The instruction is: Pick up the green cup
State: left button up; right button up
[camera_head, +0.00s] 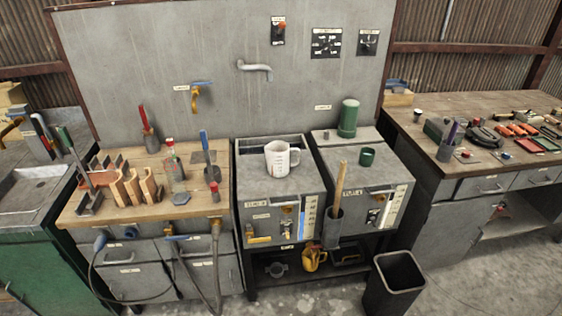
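Neither of my grippers is in view.
A white mug (282,159) stands on the left grey machine, left of the green cup. A wooden-handled tool (339,185) sits in a holder on the right machine's front. A black bin (393,284) stands on the floor below. Crowded workbenches (150,210) flank the machines.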

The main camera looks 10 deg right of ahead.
aim_at(367, 158)
jog(key=i+l, duration=0.2)
jog(key=i, duration=0.35)
jog(key=i+l+z, duration=0.1)
jog(key=i, duration=0.45)
jog(key=i+l, duration=0.25)
jog(key=i, duration=0.3)
jog(key=z, duration=0.05)
